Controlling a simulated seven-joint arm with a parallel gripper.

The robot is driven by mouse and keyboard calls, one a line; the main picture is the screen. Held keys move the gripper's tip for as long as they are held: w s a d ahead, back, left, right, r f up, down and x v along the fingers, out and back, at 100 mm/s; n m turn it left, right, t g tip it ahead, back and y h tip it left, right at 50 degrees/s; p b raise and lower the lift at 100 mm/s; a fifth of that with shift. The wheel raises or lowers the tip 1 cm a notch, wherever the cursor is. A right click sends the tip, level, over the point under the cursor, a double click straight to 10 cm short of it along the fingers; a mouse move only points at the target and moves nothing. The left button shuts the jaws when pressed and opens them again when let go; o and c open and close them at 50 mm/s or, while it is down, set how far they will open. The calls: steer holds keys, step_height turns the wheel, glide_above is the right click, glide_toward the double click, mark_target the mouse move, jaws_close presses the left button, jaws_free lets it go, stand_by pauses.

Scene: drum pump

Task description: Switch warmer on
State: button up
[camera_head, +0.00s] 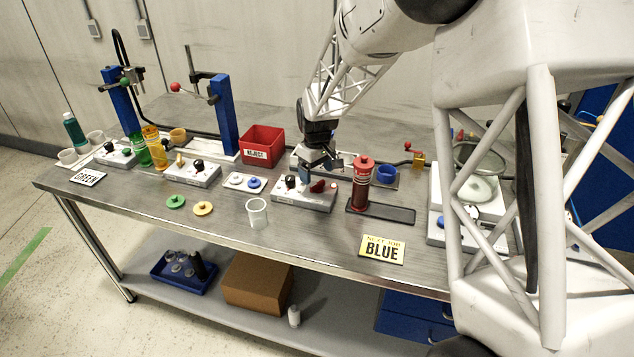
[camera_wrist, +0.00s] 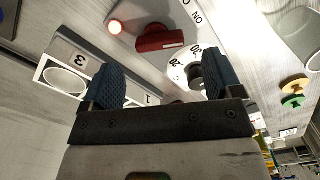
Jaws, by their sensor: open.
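A light grey control box (camera_head: 301,203) stands mid-table, with a red switch (camera_head: 318,186) and a black knob (camera_head: 290,181). No label naming it as the warmer is readable. My gripper (camera_head: 318,166) is open and empty, just above the box. It also shows in the wrist view (camera_wrist: 162,82); contact with the knob cannot be told.
A dark red bottle (camera_head: 361,184) stands on a black tray (camera_head: 390,214) right of the box. A clear cup (camera_head: 257,213) stands in front. A red reject bin (camera_head: 263,144) is behind left. Similar boxes (camera_head: 192,173) stand further left. The front table strip is partly clear.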

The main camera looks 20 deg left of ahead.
mark_target(317, 183)
steer(key=shift+f, duration=2.15)
steer(key=c, duration=0.9)
